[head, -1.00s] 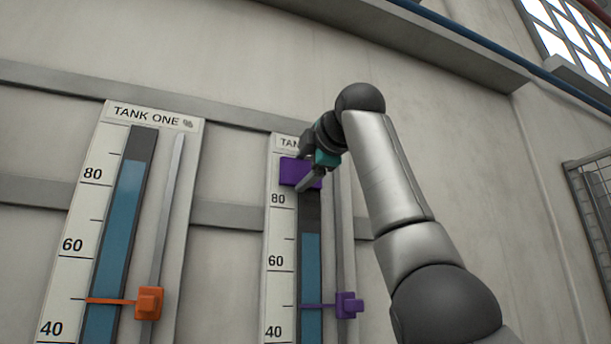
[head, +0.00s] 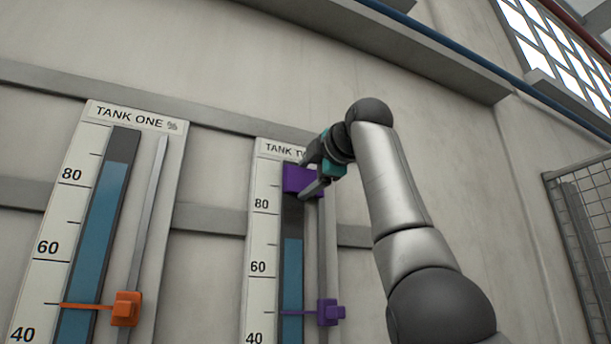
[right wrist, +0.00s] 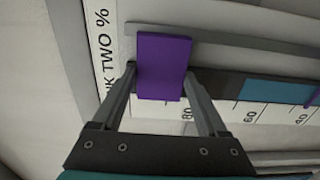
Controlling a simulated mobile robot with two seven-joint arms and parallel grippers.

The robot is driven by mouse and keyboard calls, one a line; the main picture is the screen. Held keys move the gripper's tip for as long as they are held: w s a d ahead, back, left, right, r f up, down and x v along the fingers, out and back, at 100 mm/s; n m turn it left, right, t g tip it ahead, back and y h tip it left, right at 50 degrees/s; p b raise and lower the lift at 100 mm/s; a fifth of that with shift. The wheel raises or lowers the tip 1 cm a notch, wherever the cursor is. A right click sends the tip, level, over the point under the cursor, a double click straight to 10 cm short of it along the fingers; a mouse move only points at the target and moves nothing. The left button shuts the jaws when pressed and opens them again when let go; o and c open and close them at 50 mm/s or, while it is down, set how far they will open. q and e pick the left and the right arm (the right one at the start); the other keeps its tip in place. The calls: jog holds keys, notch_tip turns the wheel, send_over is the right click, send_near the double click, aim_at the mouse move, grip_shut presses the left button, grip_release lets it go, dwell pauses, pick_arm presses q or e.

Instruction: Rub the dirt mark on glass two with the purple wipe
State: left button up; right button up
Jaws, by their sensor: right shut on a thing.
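The purple wipe (head: 298,181) is in my right gripper (head: 312,179), near the top of the tank two gauge. The fingers are shut on the wipe, which also shows between the fingertips in the right wrist view (right wrist: 162,65). Glass two (head: 292,215) is a dark upright tube with blue liquid in its lower part. The wipe overlaps the tube's upper end, above the 80 mark. I cannot tell whether it touches the glass. I see no dirt mark; the wipe and gripper hide part of the glass. My left gripper is not in view.
The tank one gauge (head: 100,210) stands to the left, with an orange slider (head: 126,309). A purple slider (head: 329,312) sits low on the tank two gauge's rail. A mesh fence (head: 590,230) is at the far right.

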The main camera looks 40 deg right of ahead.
jog(key=shift+s+a+b, duration=0.15)
jog(key=shift+s+b, duration=0.25)
jog(key=shift+s, duration=0.2)
jog(key=shift+b+v, duration=0.8)
jog(key=shift+v, duration=1.55)
jog(key=shift+s, duration=0.1)
jog(key=v, duration=0.2)
jog(key=shift+s+a+b, duration=0.2)
jog(key=shift+s+b, duration=0.15)
